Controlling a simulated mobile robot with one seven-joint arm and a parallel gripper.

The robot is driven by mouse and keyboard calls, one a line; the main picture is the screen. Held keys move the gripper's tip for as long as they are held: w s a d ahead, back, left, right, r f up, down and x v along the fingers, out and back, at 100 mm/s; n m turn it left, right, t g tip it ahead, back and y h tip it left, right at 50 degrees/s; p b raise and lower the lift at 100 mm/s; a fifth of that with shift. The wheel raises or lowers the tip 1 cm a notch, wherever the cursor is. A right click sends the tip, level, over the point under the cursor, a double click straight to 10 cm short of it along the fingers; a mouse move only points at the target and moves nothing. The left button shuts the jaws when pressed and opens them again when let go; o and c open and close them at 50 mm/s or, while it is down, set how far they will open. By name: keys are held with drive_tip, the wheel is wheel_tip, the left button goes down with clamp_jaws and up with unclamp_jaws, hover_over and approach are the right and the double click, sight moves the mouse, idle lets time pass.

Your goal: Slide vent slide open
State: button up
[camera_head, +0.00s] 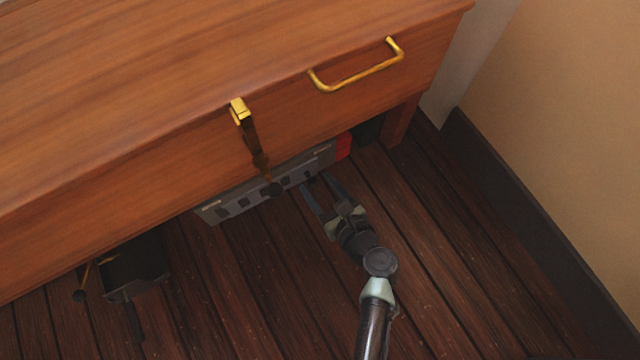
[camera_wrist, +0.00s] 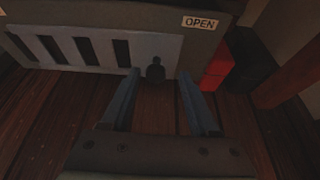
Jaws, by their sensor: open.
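The vent (camera_head: 295,168) is a low grey box on the floor under the front of the wooden desk. In the wrist view its slide (camera_wrist: 104,48) is a lighter grey plate with several dark slots. A dark knob (camera_wrist: 155,70) stands out near the slide's right end. An OPEN label (camera_wrist: 199,23) is on the housing, up and right of the knob. My gripper (camera_head: 316,184) is open and low over the floor, pointing at the vent. In the wrist view the knob appears between its blue-grey fingertips, nearer the left one; contact cannot be told.
A red block (camera_wrist: 217,60) and a dark box sit just right of the vent, by the desk leg (camera_head: 400,122). A strap (camera_head: 252,140) hangs from the desk front before the vent. A dark bin (camera_head: 135,268) stands at the left. The floor right of my arm is clear.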

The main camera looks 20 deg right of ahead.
drive_tip(key=p+v, duration=0.8)
drive_tip(key=v, duration=0.5)
